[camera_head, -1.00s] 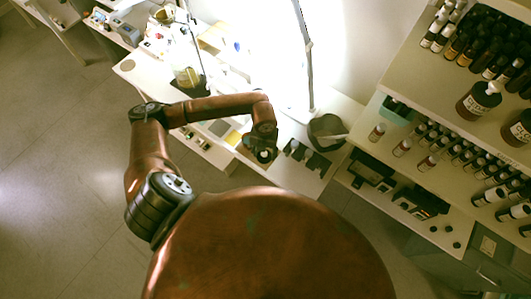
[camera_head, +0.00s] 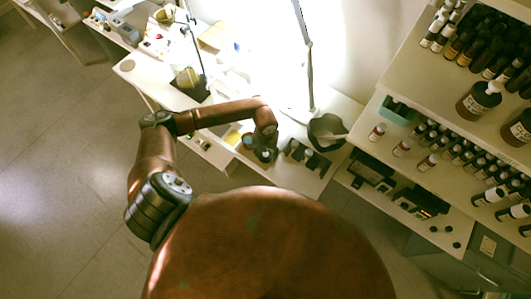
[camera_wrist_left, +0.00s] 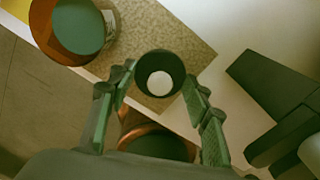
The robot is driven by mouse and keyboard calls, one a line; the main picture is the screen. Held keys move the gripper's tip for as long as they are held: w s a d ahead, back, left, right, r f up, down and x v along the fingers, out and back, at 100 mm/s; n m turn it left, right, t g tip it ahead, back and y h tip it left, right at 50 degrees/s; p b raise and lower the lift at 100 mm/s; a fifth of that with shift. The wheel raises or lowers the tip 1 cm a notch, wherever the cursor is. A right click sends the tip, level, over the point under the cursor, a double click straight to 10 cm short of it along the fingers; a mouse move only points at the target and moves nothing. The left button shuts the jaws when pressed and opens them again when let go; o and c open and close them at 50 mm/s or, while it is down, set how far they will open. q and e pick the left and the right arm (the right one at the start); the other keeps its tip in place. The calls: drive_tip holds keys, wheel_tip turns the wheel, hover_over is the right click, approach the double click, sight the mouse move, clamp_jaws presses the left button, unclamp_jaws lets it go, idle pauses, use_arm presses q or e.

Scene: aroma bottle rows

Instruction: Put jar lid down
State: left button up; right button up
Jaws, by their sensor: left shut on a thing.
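My left gripper (camera_wrist_left: 160,82) is shut on a dark round jar lid (camera_wrist_left: 160,58), which has a pale disc in its middle. The lid sits between the fingertips, over the edge of a speckled mat. An amber jar (camera_wrist_left: 55,42) with a green round top and a label stands up and left of the lid in the wrist view. Another amber rounded thing (camera_wrist_left: 128,122) shows between the fingers, partly hidden. In the head view my left gripper (camera_head: 263,155) is over the front edge of the white table, and the lid is too small to make out. My right gripper is not in view.
Dark blocky items (camera_head: 303,154) stand right of the gripper, and a dark bowl (camera_head: 327,132) lies beyond them. Shelves (camera_head: 390,140) with rows of bottles rise at the right. The speckled mat (camera_wrist_left: 195,45) has bare room around the lid.

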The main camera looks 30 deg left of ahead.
use_arm(q)
drive_tip(key=o, duration=1)
drive_tip(key=shift+c, duration=0.2)
wheel_tip(320, 180, up, 12)
drive_tip(key=shift+r, duration=0.1)
